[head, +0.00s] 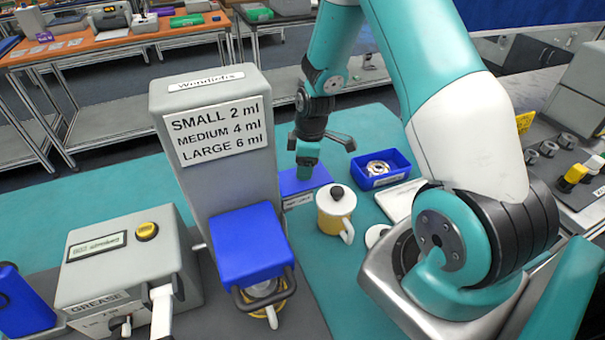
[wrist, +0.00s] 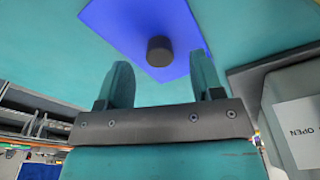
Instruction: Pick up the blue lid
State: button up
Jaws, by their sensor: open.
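The blue lid (wrist: 125,22) is a flat blue square with a round dark knob (wrist: 160,51) on top, seen in the wrist view. In the head view a blue piece, which looks like the lid (head: 313,181), shows partly behind my gripper, with a white label at its front. My gripper (wrist: 162,72) is open and empty. In the wrist view the knob appears between the two fingertips, with a gap on each side. In the head view my gripper (head: 308,152) is just above the blue piece; their exact distance is unclear.
A white and yellow mug with a dark-knobbed lid (head: 335,212) stands close to the right. A blue bin (head: 384,169) holding rings is behind it. A tall grey dispenser (head: 212,148) and a grease machine (head: 125,265) stand on the left.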

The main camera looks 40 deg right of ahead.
jog(key=shift+w+a+f, duration=0.1)
jog(key=shift+f, duration=1.05)
jog(key=c, duration=1)
jog(key=shift+r, duration=0.1)
